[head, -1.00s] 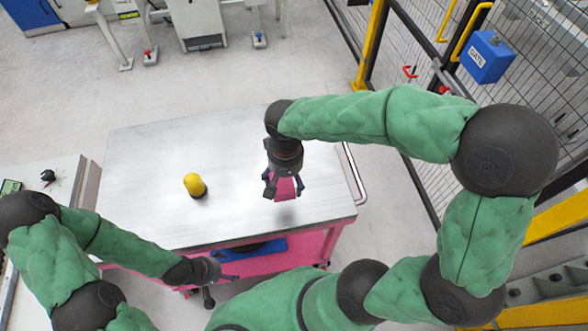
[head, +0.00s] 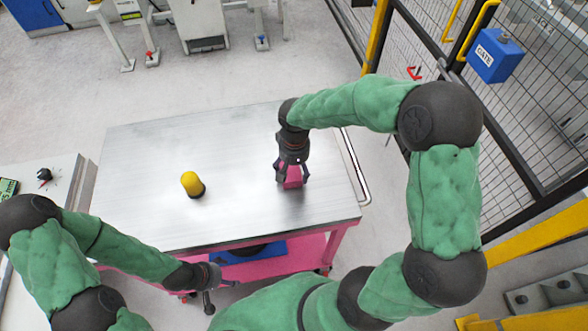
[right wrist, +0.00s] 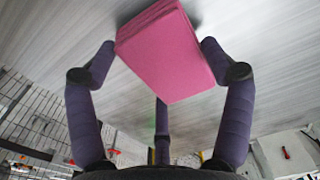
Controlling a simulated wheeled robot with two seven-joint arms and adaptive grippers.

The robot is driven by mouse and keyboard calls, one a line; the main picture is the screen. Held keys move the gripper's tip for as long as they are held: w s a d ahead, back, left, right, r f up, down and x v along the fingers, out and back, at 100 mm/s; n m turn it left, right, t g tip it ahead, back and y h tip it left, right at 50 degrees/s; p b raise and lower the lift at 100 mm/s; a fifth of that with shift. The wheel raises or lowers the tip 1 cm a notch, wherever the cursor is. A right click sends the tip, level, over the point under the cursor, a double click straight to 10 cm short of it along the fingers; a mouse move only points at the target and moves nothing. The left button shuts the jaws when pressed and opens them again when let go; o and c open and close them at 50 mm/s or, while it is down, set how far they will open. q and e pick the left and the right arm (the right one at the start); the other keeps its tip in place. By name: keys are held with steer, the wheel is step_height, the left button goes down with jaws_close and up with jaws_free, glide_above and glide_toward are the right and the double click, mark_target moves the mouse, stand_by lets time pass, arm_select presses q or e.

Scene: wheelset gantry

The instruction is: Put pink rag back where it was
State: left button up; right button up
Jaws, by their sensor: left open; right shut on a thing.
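The pink rag (head: 293,177) is a folded, block-like piece between the fingers of my right gripper (head: 291,182), close over the right part of the cart's metal top (head: 240,140). In the right wrist view the rag (right wrist: 168,52) shows large between the purple fingers (right wrist: 160,70), with the grey top close behind it. I cannot tell whether the rag touches the top. My left gripper (head: 217,285) is open and empty, low in front of the cart's near edge.
A yellow-capped object with a dark base (head: 192,183) stands on the cart top, left of the rag. The top around them is bare. A blue item (head: 245,253) lies on the pink lower shelf. A mesh fence with a blue gate box (head: 492,55) stands at the right.

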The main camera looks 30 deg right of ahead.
mark_target(294, 170)
steer(key=shift+f, duration=0.25)
steer(key=shift+f, duration=0.1)
steer(key=o, duration=1)
steer(key=shift+r, duration=0.45)
steer(key=shift+s+r+p, duration=0.1)
steer(key=shift+r+p, duration=1.6)
steer(key=shift+r, duration=4.05)
